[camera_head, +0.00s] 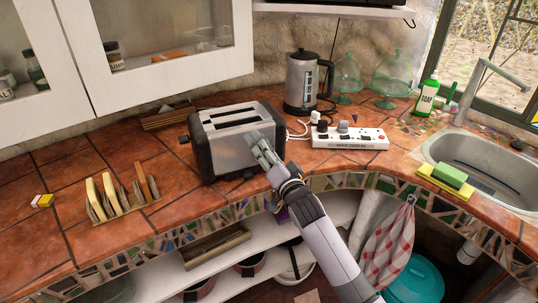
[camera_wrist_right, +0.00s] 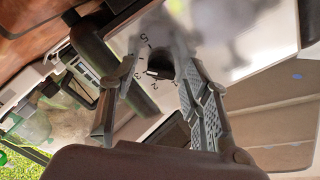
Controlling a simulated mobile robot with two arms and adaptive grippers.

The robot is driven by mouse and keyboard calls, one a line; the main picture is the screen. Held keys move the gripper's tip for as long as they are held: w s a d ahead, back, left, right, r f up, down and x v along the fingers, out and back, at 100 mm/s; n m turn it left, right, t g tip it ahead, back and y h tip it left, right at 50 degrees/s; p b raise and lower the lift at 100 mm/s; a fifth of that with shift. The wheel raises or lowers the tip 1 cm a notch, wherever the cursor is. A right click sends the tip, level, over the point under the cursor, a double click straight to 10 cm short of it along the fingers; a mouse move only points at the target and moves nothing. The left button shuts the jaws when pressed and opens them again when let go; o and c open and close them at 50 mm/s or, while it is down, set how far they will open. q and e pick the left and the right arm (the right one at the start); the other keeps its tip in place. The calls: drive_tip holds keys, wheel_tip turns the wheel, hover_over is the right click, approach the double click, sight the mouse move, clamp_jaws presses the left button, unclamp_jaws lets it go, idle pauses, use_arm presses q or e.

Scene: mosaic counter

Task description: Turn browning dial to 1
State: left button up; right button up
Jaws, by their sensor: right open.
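The silver and black toaster (camera_head: 222,145) stands on the tiled counter, its two top slots empty. My right gripper (camera_head: 262,152) is at the toaster's front face, coming from the lower right, and hides part of that face. In the right wrist view, the dark browning dial (camera_wrist_right: 160,63) sits on the shiny front panel (camera_wrist_right: 240,30) with printed numbers around it. My right gripper (camera_wrist_right: 157,58) is open, with one finger on each side of the dial. I cannot tell whether the fingers touch it, nor which number it points at. My left gripper is not in view.
A white power strip (camera_head: 345,138) with plugs and a kettle (camera_head: 303,82) stand right of the toaster. A toast rack (camera_head: 120,207) with bread is at left. The sink (camera_head: 485,160) is at far right. The counter's front edge (camera_head: 235,210) runs below the toaster.

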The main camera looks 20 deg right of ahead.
drive_tip(key=shift+c, duration=0.6)
clamp_jaws()
